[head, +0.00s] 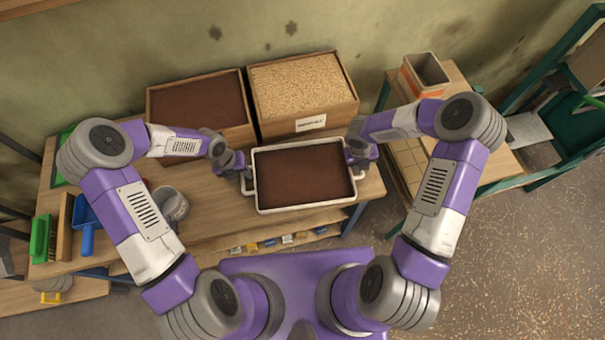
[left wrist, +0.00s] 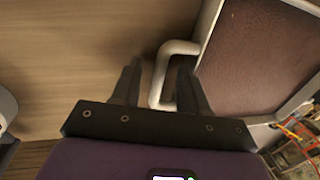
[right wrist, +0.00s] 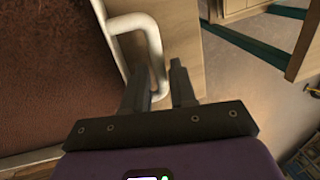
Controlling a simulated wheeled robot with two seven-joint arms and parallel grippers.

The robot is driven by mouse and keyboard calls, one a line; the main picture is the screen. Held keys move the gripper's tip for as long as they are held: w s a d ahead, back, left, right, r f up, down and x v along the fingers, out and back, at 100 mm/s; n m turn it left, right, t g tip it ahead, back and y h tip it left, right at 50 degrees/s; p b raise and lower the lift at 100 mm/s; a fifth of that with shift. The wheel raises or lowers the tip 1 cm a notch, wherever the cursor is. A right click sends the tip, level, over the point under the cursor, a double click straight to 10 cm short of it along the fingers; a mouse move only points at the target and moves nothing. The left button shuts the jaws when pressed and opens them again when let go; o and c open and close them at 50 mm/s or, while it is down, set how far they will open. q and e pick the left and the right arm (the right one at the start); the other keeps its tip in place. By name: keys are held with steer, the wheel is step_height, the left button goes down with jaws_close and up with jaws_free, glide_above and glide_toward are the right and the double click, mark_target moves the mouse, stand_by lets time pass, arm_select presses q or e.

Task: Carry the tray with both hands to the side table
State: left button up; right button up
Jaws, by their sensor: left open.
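The tray (head: 262,208) is white-rimmed, filled level with brown material, and sits at the front of the wooden workbench. It has a white handle at each short end. My left gripper (head: 246,177) is open at the left handle, which shows between its fingers in the left wrist view (left wrist: 160,75). My right gripper (right wrist: 158,75) is at the right handle (right wrist: 146,30), with its fingers apart on either side of the bar. In the head view its fingers are mostly hidden by the wrist. A small wooden side table (head: 455,75) stands to the right.
Two wooden crates, one with brown material (head: 150,105) and one with pale grains (head: 352,105), stand behind the tray. A box (head: 424,72) stands on the side table. A metal pot (head: 172,203) and blue scoop (head: 86,222) are at left. A green frame (head: 540,90) is far right.

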arm_select(q)
steer(key=shift+f, duration=0.4)
arm_select(e)
steer(key=shift+d+f, duration=0.1)
steer(key=shift+f, duration=0.3)
arm_select(q)
steer(key=shift+c, duration=0.2)
arm_select(e)
steer(key=shift+c, duration=0.2)
arm_select(q)
steer(key=c, duration=0.5)
arm_select(e)
jaws_close()
arm_select(q)
jaws_close()
steer(key=shift+d, duration=0.1)
